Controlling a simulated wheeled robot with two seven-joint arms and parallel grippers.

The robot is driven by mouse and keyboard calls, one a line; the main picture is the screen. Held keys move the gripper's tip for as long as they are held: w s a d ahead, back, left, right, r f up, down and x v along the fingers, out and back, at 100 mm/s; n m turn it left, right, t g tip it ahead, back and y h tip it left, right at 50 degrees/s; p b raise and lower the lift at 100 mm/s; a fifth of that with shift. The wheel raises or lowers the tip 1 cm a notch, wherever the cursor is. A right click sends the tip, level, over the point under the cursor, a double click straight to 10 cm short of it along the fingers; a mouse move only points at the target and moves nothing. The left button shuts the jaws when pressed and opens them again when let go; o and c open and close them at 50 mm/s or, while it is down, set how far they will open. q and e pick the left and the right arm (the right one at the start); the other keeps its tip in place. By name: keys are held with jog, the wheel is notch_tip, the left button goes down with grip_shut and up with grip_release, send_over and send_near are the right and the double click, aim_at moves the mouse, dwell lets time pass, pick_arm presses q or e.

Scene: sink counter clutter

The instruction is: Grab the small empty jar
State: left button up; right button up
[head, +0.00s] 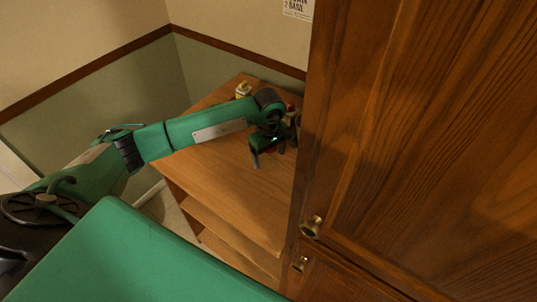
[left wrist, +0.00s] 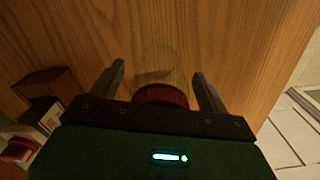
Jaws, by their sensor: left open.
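A small clear glass jar with a red lid (left wrist: 160,95) shows in the left wrist view, with its see-through body (left wrist: 157,62) against the wood. My left gripper (left wrist: 164,84) is open, one finger on each side of the jar. The gripper body hides the near part of the lid, and I cannot tell whether the fingers touch the jar. In the head view my left gripper (head: 270,154) is over the wooden shelf unit's top (head: 215,165), near the tall cabinet. The jar cannot be made out there. My right gripper is not in view.
A small container with a yellowish top (head: 243,90) stands at the back of the shelf top. Small boxes (left wrist: 45,112) and a red item (left wrist: 17,150) lie left in the wrist view. The tall wooden cabinet (head: 420,130) closes off the right side. The front shelf top is clear.

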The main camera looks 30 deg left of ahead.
pick_arm(q)
jog(key=c, duration=1.1)
